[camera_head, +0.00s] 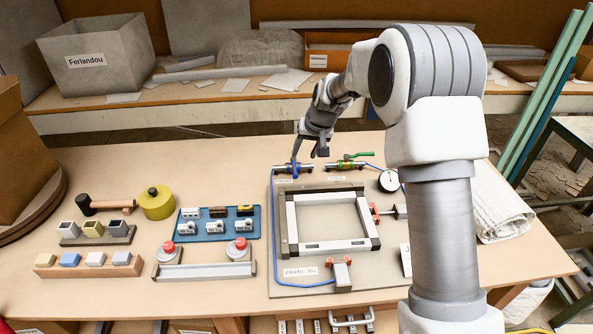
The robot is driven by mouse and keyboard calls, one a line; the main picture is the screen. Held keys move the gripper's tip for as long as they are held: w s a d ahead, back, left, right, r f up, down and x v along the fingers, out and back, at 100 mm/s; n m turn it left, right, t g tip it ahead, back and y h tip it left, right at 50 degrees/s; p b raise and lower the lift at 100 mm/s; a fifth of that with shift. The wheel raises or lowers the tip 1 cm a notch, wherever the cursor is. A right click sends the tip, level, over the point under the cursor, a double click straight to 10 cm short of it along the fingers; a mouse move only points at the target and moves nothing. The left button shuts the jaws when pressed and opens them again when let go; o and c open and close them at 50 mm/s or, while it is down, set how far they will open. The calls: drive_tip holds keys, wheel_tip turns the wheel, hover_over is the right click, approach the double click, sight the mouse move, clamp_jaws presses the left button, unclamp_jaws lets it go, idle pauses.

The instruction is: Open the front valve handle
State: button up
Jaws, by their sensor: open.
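A valve with a blue handle (294,168) sits at the back left of the grey fixture board (284,288). Its handle appears to stand across the pipe. A second valve with a green handle (357,155) sits to its right, the handle lying roughly along the pipe. The small labels by the valves are too small to read, so I cannot tell which is called front. My gripper (311,154) is open, pointing down just above and right of the blue handle. Its left finger overlaps the handle's top in the picture; I cannot tell whether they touch.
A pressure gauge (389,181) is right of the valves. A square metal frame (289,225) lies on the board, with a red clamp (341,272) in front. A blue tray (215,237), a yellow round container (157,203) and a mallet (105,205) stand left. A folded towel (500,207) lies right.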

sight(296, 172)
drive_tip(key=x, duration=1.1)
drive_tip(key=shift+w+a+f, duration=0.1)
drive_tip(key=shift+w+f, duration=0.05)
drive_tip(key=shift+f, duration=0.2)
clamp_jaws()
idle(0.8)
